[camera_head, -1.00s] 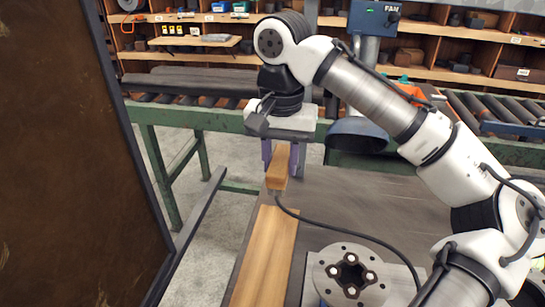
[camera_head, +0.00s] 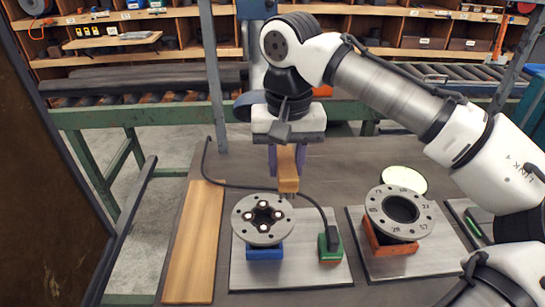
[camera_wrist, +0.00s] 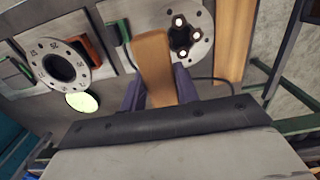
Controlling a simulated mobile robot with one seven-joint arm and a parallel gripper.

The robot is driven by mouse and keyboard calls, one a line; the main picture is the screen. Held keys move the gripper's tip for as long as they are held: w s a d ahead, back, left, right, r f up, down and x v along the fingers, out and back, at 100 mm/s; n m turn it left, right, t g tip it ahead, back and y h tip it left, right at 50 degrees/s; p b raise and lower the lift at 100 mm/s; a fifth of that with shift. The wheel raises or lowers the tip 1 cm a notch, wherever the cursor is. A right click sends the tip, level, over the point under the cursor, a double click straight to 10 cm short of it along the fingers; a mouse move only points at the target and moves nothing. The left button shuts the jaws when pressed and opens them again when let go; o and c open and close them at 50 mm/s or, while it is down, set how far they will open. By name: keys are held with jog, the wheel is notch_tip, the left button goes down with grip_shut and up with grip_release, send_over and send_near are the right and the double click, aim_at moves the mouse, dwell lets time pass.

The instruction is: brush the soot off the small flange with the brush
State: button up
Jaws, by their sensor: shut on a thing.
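My gripper (camera_head: 287,160) is shut on the brush (camera_head: 289,178), a wooden block pointing downward. The brush also shows between the purple fingers in the wrist view (camera_wrist: 153,58). A grey flange with a dark cross-shaped centre and several bright bolts (camera_head: 244,217) sits on a blue block. The brush is just behind and right of it in the head view; I cannot tell whether they touch. This flange also shows in the wrist view (camera_wrist: 203,22). A second, numbered flange (camera_head: 375,208) sits on an orange block to the right. I cannot make out soot on either.
A green-and-red block (camera_head: 330,250) with a black cable (camera_head: 312,200) stands right of the bolted flange. A wooden plank (camera_head: 193,245) lies at the left table edge. A pale green disc (camera_head: 405,178) lies behind the numbered flange. A roller conveyor (camera_head: 150,98) runs behind.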

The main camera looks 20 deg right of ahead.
jog(key=shift+w+f+b, duration=0.1)
jog(key=shift+f+b, duration=2.9)
jog(key=shift+f, duration=0.05)
jog(key=shift+f, duration=0.1)
jog(key=shift+f+b, duration=0.9)
jog(key=shift+f, duration=1)
jog(key=shift+r, duration=0.1)
jog(key=shift+a, duration=0.15)
